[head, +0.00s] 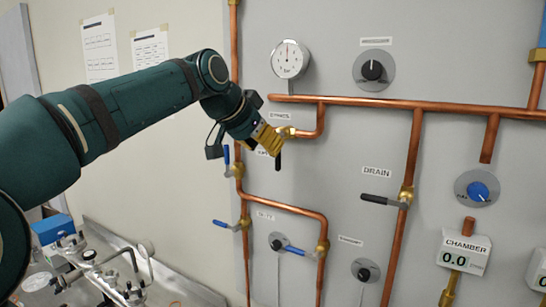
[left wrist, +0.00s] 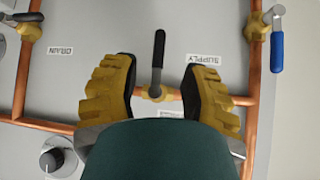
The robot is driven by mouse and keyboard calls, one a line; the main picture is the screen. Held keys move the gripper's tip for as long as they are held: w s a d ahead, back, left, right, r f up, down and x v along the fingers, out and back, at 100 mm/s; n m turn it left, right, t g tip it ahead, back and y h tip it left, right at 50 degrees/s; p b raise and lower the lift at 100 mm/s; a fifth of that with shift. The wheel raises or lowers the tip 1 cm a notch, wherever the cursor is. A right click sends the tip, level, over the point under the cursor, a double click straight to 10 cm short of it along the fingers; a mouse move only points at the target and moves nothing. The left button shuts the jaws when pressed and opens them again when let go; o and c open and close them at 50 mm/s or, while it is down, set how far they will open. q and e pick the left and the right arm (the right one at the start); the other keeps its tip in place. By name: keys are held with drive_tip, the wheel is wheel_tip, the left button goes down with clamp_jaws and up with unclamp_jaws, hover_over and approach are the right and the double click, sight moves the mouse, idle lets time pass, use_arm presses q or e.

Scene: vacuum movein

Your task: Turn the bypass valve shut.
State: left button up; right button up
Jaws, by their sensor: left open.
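The valve in front of my left gripper has a black lever handle (head: 278,161) hanging down and a brass body on a short horizontal copper pipe. A small label (head: 280,115) above it is hard to read and seems to say bypass. In the left wrist view, which is upside down, the same black handle (left wrist: 158,48) points up, across the pipe, from the brass body (left wrist: 154,94). My left gripper (head: 281,138) is open. Its yellow fingers (left wrist: 160,92) stand on both sides of the valve with gaps; contact is not visible. My right gripper is not in view.
The supply valve's blue handle (head: 227,160) is vertical, just left. The drain valve's black handle (head: 378,200) is horizontal, at right. A gauge (head: 289,58) sits above. Copper pipes (head: 411,150) stand out from the grey panel. Lower left is a cluttered bench (head: 185,285).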

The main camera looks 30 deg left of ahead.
use_arm(q)
drive_tip(key=shift+v, duration=2.45)
